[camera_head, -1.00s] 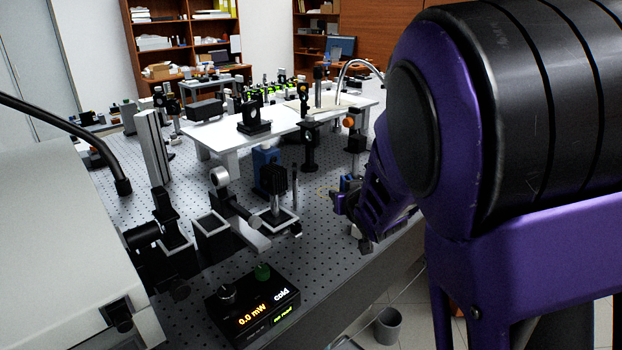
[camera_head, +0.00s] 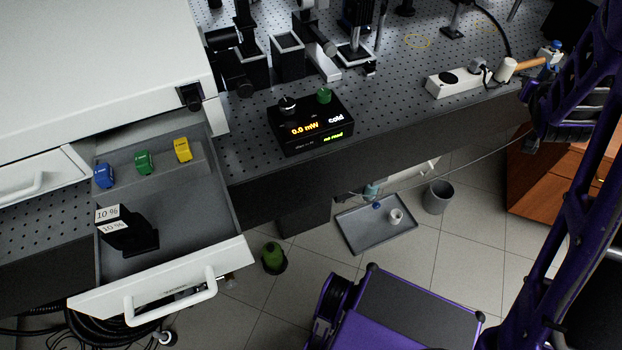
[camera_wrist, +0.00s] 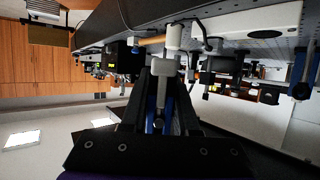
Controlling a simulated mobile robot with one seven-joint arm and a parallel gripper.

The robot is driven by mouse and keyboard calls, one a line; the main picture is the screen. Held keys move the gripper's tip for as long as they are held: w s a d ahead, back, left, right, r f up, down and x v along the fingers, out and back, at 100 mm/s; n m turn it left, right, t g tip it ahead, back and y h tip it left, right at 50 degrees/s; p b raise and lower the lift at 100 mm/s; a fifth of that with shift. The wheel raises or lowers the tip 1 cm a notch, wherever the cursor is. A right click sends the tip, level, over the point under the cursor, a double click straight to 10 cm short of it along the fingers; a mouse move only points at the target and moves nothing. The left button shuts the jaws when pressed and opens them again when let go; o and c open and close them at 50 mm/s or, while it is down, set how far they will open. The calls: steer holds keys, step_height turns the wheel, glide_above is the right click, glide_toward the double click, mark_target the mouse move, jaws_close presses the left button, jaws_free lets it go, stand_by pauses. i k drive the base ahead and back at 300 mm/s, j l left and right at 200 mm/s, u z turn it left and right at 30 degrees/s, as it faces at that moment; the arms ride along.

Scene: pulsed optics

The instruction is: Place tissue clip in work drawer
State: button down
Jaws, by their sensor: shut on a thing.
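My gripper (camera_wrist: 163,90) is in the middle of the wrist view, shut on a small pale grey piece (camera_wrist: 165,68). Blue parts show between the fingers. I take this piece to be the tissue clip, but its shape is mostly hidden. In the head view my gripper (camera_head: 548,72) is at the far right, by the optical table's edge, with a small blue and pale thing (camera_head: 555,47) at its tip. The work drawer (camera_head: 190,215) stands open at the left, far from the gripper. It holds blue, green and yellow pieces at its back and a black block labelled 10 %.
A power meter (camera_head: 310,128) and a power strip (camera_head: 466,80) stand on the perforated table (camera_head: 400,60). An orange-brown rod with a white end (camera_head: 505,69) is beside the strip. A grey tray (camera_head: 370,238), bin (camera_head: 437,198) and green bottle (camera_head: 272,258) are on the floor. The drawer's middle is clear.

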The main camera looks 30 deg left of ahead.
mark_target(204, 228)
steer(key=i+l, duration=0.2)
steer(key=l, duration=0.15)
steer(key=i+l, duration=0.15)
steer(key=l, duration=0.15)
steer(key=i+l+u, duration=0.2)
steer(key=l+u, duration=0.15)
steer(key=l, duration=0.15)
steer(key=u, duration=2.25)
steer(key=i+u, duration=0.4)
steer(key=i, duration=0.1)
